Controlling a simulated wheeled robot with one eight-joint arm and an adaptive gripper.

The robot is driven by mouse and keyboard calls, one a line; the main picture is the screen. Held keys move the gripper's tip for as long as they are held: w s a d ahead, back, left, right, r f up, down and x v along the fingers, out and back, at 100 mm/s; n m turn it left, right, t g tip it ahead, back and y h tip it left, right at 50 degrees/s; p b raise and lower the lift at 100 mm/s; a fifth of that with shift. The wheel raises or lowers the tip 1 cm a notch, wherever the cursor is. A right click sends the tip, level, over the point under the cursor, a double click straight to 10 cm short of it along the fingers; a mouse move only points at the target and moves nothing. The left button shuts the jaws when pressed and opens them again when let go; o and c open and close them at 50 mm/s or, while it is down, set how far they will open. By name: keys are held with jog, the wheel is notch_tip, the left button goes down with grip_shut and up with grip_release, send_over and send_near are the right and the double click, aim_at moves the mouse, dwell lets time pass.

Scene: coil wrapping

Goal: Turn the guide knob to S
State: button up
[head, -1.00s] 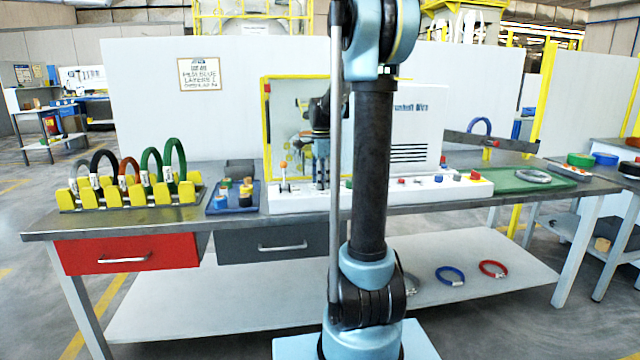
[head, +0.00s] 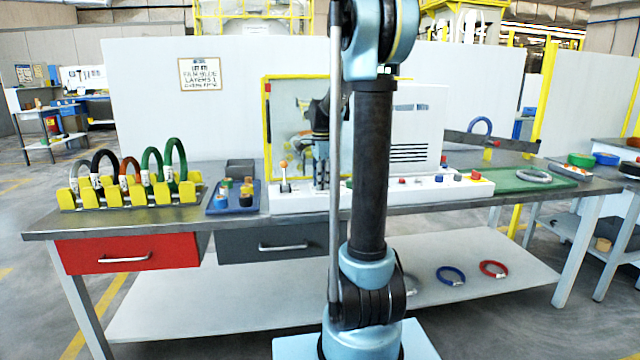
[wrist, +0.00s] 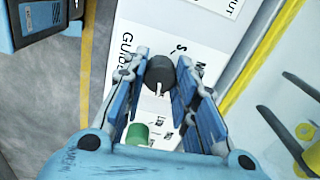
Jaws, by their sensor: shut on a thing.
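The guide knob (wrist: 159,72) is a dark round knob with a white pointer line, on a white panel labelled "GUIDE" in the wrist view. Letters "S" and "M" show beside it, with part of the scale hidden by the fingers. My gripper (wrist: 160,80) is around the knob, with one blue-padded finger on each side, shut on it. In the head view my gripper (head: 321,182) points down at the white control panel (head: 300,203), left of my arm column; the knob is hidden there.
A green button (wrist: 138,133) sits near the knob. A lever with an orange knob (head: 284,165) stands left of my gripper. A yellow-framed guard (head: 266,130) rises behind. A blue tray (head: 219,210) and a coil rack (head: 130,198) stand further left.

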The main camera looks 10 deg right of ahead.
jog(key=shift+w+n, duration=0.1)
jog(key=shift+n, duration=0.2)
jog(key=n, duration=0.3)
jog(key=shift+n, duration=0.4)
jog(key=n, duration=0.3)
jog(key=shift+n, duration=0.3)
jog(key=n, duration=0.3)
jog(key=shift+n, duration=0.3)
jog(key=n, duration=0.3)
jog(key=shift+w+n, duration=0.1)
jog(key=shift+n, duration=0.3)
jog(key=n, duration=1.5)
